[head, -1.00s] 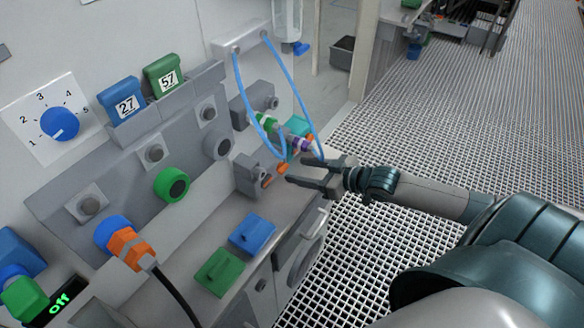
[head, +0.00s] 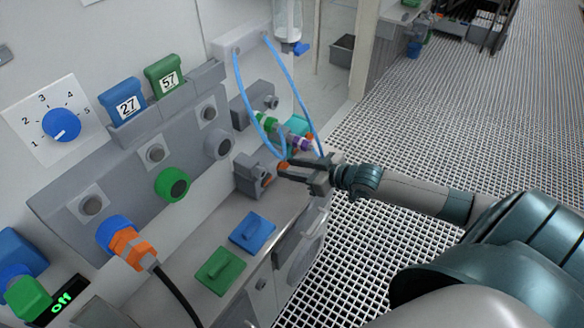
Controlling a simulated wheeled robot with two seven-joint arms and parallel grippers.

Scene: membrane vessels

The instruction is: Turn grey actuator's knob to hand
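A grey actuator box (head: 250,176) stands on the bench top near the wall, with a small orange part on its face. The orange tip (head: 283,166) beside it, possibly its knob, is partly hidden by my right gripper. My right gripper (head: 286,171) comes in from the right, its fingertips at this orange part. Its fingers look closer together, but whether they grip it is too small to tell. Another grey box (head: 243,108) with a grey round knob (head: 271,102) is higher on the wall. My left gripper is not in view.
Blue tubes (head: 290,85) hang just behind my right gripper, near a fitting with purple and white bands (head: 298,141). A green block (head: 220,271) and a blue block (head: 252,232) lie on the bench. The grated floor at right is clear.

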